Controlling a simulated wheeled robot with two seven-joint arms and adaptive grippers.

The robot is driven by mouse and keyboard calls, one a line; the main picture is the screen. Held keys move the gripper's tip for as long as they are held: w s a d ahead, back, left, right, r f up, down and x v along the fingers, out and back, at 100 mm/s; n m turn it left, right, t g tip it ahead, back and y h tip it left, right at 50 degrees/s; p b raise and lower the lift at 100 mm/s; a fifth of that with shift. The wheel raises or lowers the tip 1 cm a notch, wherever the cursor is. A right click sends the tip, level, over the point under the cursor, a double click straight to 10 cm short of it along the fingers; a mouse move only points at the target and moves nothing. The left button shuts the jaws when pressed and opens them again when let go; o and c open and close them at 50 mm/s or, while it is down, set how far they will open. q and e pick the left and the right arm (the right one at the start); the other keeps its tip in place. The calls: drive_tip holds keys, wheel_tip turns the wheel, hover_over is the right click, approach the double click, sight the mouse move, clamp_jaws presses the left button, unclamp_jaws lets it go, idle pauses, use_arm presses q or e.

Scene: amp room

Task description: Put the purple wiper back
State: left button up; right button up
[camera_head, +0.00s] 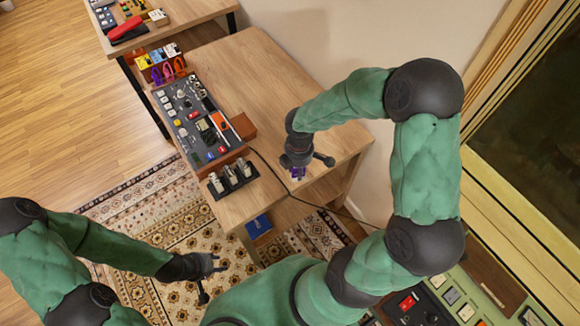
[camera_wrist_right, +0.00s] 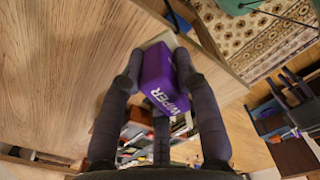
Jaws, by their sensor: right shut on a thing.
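The purple wiper (camera_wrist_right: 160,80) is a small purple block with white lettering, seen in the right wrist view between my two dark fingers. My right gripper (camera_wrist_right: 163,92) is shut on it. In the head view the wiper (camera_head: 297,173) shows as a small purple patch under my right gripper (camera_head: 298,162), over the right part of the wooden table (camera_head: 265,85). I cannot tell whether it touches the tabletop. My left gripper (camera_head: 215,264) is low at the left, over the patterned rug and away from the table, empty; its fingers look apart.
A grey electronics board (camera_head: 195,118) lies along the table's left edge, with a brown block (camera_head: 243,126) beside it. A black tray of small bottles (camera_head: 232,178) is at the near corner. Coloured holders (camera_head: 160,62) stand at the far end. The table's middle is clear.

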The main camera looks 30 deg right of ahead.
drive_tip(key=w+f+b, duration=0.1)
drive_tip(key=w+f, duration=0.2)
drive_tip(key=w+d+f+b, duration=0.1)
drive_tip(key=w+f, duration=0.2)
drive_tip(key=w, duration=0.1)
drive_tip(key=shift+w+d+f, duration=0.1)
drive_tip(key=shift+d+f, duration=0.1)
drive_tip(key=shift+f, duration=0.15)
drive_tip(key=shift+w+f+b, duration=0.15)
drive_tip(key=shift+f+b, duration=0.3)
drive_tip(key=shift+f, duration=0.45)
drive_tip(key=shift+w+f+b, duration=0.1)
drive_tip(key=shift+f+b, duration=0.35)
drive_tip(key=shift+f, duration=0.4)
drive_tip(key=shift+f, duration=0.15)
drive_tip(key=o, duration=1)
wheel_tip(320, 180, up, 12)
drive_tip(key=p, duration=0.3)
drive_tip(key=shift+p, duration=0.4)
